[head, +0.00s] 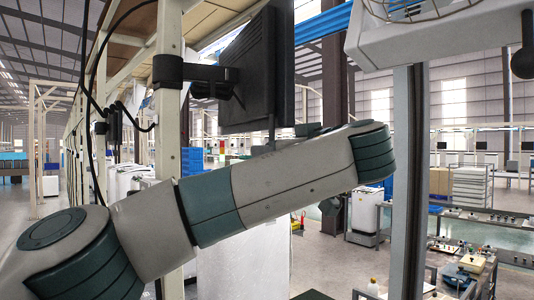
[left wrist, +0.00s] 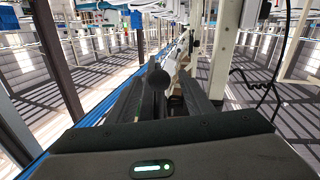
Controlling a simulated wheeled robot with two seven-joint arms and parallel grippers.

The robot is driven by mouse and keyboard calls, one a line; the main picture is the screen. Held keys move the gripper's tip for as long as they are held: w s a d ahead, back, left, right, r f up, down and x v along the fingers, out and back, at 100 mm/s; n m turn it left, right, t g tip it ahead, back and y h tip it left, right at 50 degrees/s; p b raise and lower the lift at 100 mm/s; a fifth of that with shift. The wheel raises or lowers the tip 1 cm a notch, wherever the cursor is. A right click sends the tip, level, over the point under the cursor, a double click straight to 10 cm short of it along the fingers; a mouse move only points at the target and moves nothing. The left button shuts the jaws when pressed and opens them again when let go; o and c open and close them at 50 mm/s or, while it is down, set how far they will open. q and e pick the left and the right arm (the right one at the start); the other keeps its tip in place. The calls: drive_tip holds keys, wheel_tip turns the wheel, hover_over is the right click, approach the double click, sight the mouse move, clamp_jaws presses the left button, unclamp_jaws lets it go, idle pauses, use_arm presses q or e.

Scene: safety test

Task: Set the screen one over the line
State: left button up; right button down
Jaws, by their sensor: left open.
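A black screen (head: 257,75) hangs on a bracket clamped to a cream post (head: 168,60) in the head view, seen from its side and back. My left arm crosses in front of the post and below the screen; its gripper is not visible in that view. In the left wrist view my left gripper (left wrist: 160,95) is open, with a dark finger on each side. A dark round knob on a stem (left wrist: 158,78) shows between or beyond the fingers; I cannot tell whether it touches them. My right gripper is not in view.
A white machine housing (head: 440,32) with a black knob (head: 523,60) is at upper right, by a grey upright (head: 404,180). Black cables (head: 88,100) hang left of the post. Workbenches with small parts (head: 470,265) stand at lower right. Open floor shows between.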

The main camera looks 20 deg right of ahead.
use_arm(q)
drive_tip(key=s, duration=0.6)
drive_tip(key=shift+s+d, duration=0.15)
drive_tip(key=shift+d, duration=0.1)
drive_tip(key=shift+f, duration=0.1)
